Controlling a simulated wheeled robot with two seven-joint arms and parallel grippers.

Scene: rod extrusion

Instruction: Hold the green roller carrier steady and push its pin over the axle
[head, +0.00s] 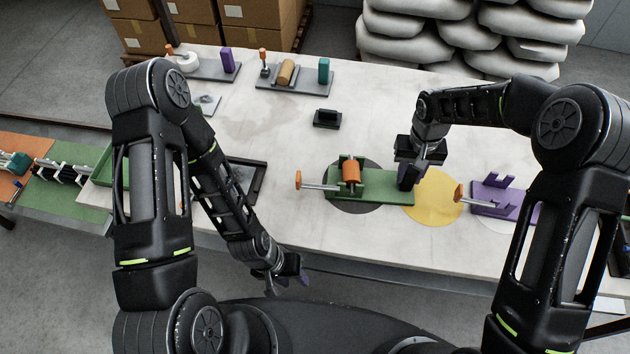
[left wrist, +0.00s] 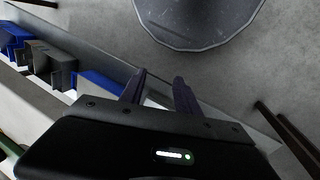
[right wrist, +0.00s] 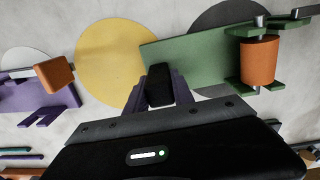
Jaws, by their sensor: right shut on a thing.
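The green roller carrier (head: 388,192) lies on the table, partly over a dark grey disc. An orange roller (head: 351,171) sits between its uprights; it also shows in the right wrist view (right wrist: 260,60). The carrier's pin (head: 318,186), a metal rod with an orange handle (head: 298,180), lies at the left side; how far it sits over the axle cannot be told. My right gripper (right wrist: 152,90) is shut on the black grip block (right wrist: 160,84) at the carrier's right end. My left gripper (head: 292,278) is open and empty, off the table's front edge.
A yellow disc (head: 432,206) and a purple carrier (head: 502,200) with another orange-handled pin (head: 460,194) lie to the right. A small black block (head: 327,119) stands behind. Grey-based roller stations (head: 295,82) stand at the back. A black tray (head: 258,180) lies left.

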